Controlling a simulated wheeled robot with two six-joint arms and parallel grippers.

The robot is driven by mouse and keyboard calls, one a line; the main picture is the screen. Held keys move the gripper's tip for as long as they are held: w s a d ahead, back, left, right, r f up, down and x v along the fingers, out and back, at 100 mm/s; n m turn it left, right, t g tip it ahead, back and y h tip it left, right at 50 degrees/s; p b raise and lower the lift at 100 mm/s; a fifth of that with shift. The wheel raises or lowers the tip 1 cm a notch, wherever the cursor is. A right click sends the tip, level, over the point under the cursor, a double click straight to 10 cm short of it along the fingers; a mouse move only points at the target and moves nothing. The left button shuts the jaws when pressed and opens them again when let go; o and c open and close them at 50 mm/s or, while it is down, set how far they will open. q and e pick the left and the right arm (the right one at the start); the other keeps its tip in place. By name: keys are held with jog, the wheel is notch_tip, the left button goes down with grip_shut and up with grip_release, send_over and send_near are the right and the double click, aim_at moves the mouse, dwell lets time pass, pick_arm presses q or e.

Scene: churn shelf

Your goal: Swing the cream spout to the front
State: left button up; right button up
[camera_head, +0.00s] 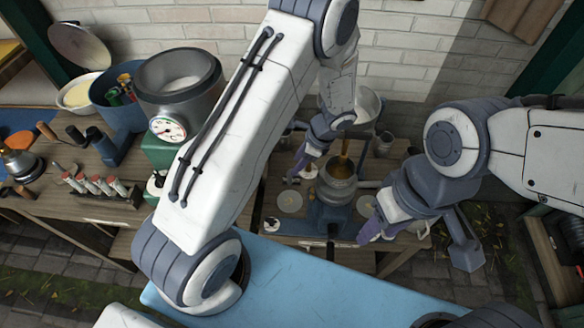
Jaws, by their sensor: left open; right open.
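A separator-like machine with a blue base (322,216) and a grey metal body (337,190) stands on the low wooden bench at centre. A brass-coloured part (342,165) rises from its top. I cannot tell which part is the cream spout; my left gripper and arm cover some of the machine. A pale metal bowl (368,104) sits behind it. My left gripper (302,166) is open, pointing down just left of the brass part, with no visible contact. My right gripper (370,232) is open and empty, to the right of the blue base.
Pale round discs (290,202) lie on the bench beside the machine. A large grey pot with a gauge (168,129), a blue bucket (118,94) and several red-and-white small items (95,184) crowd the left bench. A blue surface (300,282) lies in front; a brick wall stands behind.

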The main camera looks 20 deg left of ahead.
pick_arm(q)
jog(key=shift+x, duration=2.4)
jog(key=shift+c, duration=0.3)
grip_shut()
jog(key=shift+d+r, duration=0.1)
